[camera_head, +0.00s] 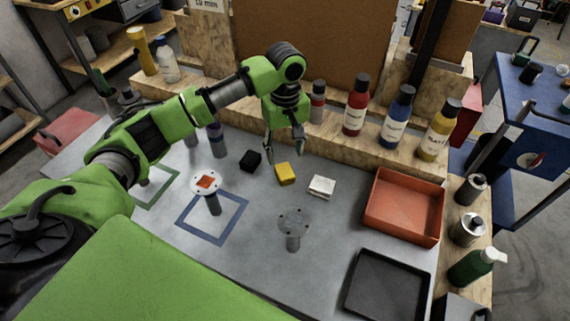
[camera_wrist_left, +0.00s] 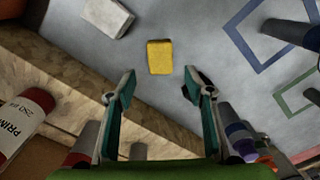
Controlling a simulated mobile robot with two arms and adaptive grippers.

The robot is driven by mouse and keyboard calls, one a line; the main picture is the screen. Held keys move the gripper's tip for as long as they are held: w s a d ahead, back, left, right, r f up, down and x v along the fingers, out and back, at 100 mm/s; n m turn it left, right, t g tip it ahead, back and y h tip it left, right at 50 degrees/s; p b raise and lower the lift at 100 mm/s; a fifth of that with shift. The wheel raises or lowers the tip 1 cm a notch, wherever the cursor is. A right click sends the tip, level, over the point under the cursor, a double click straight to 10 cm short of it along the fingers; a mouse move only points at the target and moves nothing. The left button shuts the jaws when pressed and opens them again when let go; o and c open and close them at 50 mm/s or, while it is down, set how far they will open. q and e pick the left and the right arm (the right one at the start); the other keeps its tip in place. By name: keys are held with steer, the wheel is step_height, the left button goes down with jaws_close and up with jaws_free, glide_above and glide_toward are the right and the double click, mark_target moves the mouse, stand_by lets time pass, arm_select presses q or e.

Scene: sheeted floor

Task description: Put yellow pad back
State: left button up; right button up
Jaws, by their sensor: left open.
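The yellow pad (camera_head: 285,174) lies on the grey table, between a black pad (camera_head: 250,160) on its left and a white pad (camera_head: 321,187) on its right. My left gripper (camera_head: 285,152) hangs pointing down just behind and above the yellow pad, open and empty. In the left wrist view the yellow pad (camera_wrist_left: 159,57) shows beyond and between the spread fingertips (camera_wrist_left: 159,84), not touched by them. The white pad (camera_wrist_left: 108,16) lies to its upper left there. The black pad is mostly hidden behind a finger. My right gripper is not in view.
An orange pad (camera_head: 206,181) sits on a round disc on a post. Another disc (camera_head: 293,221) on a post is bare. A red tray (camera_head: 405,232) and black tray (camera_head: 386,291) stand at right. Bottles, including a red one (camera_head: 355,108), line the wooden ledge behind.

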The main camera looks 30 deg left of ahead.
arm_select(q)
step_height(320, 180, up, 4)
steer(key=shift+f, duration=0.15)
steer(key=shift+f, duration=0.1)
stand_by(0.5)
